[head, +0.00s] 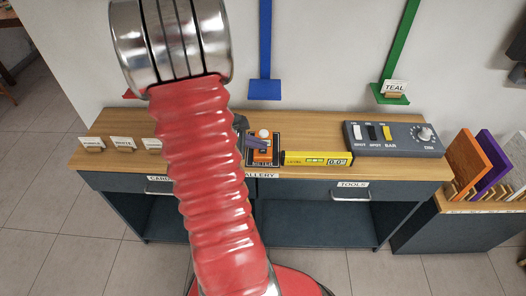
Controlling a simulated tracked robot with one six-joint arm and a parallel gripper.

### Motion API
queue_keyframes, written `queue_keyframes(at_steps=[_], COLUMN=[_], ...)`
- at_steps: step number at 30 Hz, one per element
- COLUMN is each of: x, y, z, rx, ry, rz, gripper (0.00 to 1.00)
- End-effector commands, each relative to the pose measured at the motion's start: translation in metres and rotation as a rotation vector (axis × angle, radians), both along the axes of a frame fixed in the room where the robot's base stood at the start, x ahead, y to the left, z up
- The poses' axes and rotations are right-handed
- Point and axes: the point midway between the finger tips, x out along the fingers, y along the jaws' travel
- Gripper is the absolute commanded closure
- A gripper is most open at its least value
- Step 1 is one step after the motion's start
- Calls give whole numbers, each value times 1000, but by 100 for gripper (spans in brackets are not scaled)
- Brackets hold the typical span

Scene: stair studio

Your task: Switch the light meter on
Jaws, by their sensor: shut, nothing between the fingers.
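The light meter (264,156) is a small orange device with a pale round dome (264,134). My gripper (257,143) shows only in part, as dark grey-purple fingers coming from behind my red arm. The fingers are shut and empty, and they overlap the meter's upper left part in the picture. I cannot tell whether they touch it. The meter's switch cannot be made out.
A yellow level (304,158) reading 0.0° lies just right of the meter. A grey control box (394,138) with switches and a dial stands at the counter's right. Small labelled cards (122,143) stand at the left. Blue (265,89) and green (391,98) wall ledges are behind.

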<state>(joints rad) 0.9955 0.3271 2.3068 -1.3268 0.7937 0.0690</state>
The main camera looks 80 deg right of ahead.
Motion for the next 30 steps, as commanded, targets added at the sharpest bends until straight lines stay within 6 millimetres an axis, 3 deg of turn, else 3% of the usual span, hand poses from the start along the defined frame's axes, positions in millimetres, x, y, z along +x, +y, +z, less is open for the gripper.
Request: queue_keyframes(at_steps=[16, 30], x=[0, 0], y=[0, 0], z=[8, 40], rx=[-1, -2], ry=[0, 0], rz=[0, 0], gripper=[100, 100])
